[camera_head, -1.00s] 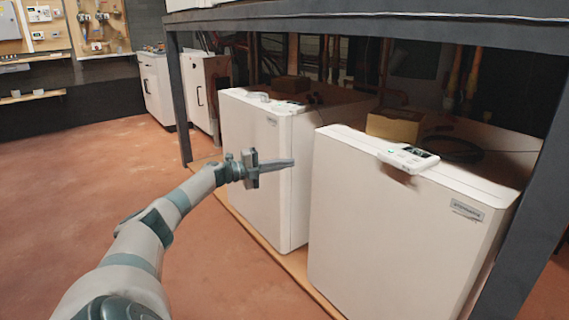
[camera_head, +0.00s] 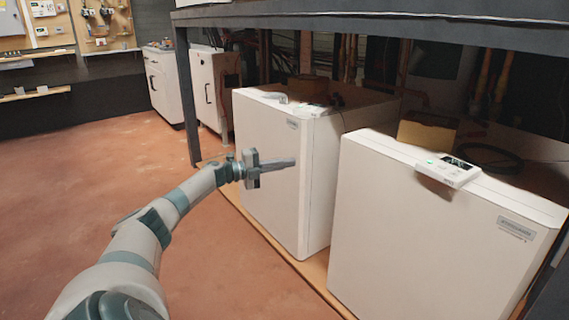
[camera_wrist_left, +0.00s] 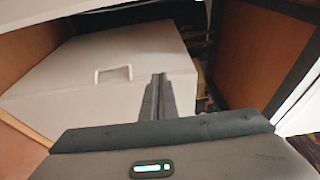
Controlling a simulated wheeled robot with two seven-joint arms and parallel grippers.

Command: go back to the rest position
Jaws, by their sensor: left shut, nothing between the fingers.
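My left gripper (camera_head: 293,163) reaches in from the left in the head view, in front of the left white heat pump (camera_head: 265,150). Its fingers are closed together and hold nothing. In the left wrist view the shut fingers (camera_wrist_left: 158,98) point ahead at a white box-shaped unit with a small handle (camera_wrist_left: 114,73). The right heat pump (camera_head: 425,235) stands to the right of the gripper. A control panel (camera_head: 448,170) with a lit green light sits on its top front edge. My right gripper is not in view.
A dark metal frame (camera_head: 185,95) stands over the heat pumps, with its post left of them. A cardboard box (camera_head: 427,135) and cables lie behind. White cabinets (camera_head: 163,85) stand at the back. The red floor (camera_head: 90,170) at left is open.

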